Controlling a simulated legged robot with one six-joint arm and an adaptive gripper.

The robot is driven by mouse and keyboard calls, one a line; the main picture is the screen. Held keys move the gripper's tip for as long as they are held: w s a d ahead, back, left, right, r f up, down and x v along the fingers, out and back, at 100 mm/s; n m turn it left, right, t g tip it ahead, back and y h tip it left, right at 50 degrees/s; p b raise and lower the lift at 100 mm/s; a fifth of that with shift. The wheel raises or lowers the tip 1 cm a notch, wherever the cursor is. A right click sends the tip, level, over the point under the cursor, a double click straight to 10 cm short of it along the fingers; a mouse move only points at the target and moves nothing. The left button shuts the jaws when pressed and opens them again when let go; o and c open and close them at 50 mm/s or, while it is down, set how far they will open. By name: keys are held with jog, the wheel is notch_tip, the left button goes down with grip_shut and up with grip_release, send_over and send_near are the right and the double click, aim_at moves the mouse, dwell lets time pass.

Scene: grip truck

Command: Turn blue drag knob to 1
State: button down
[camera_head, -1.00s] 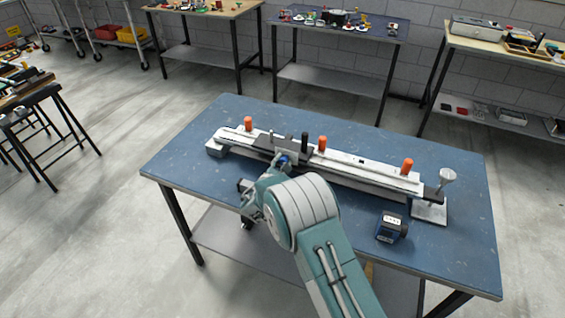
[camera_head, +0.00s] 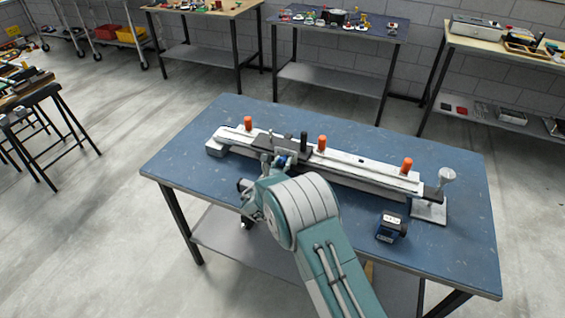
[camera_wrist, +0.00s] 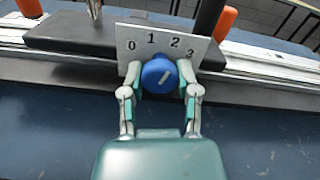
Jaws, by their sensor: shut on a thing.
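My gripper (camera_wrist: 159,80) is shut on the knob, one finger on each side. In the head view, the knob (camera_head: 282,161) shows as a small blue patch, partly hidden by my gripper (camera_head: 276,171) at the front of the rail device.
The long rail device (camera_head: 355,181) with orange posts lies across the blue table (camera_head: 215,118). A small display box (camera_head: 391,227) stands front right. A black upright handle (camera_head: 304,140) rises beside the plate. The table's front left is clear.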

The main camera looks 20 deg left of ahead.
jog(key=n, duration=0.3)
jog(key=shift+w+r+n, duration=0.1)
jog(key=shift+n, duration=0.2)
jog(key=shift+d+n, duration=0.15)
jog(key=shift+n, duration=1.65)
jog(key=shift+c, duration=1.6)
grip_release()
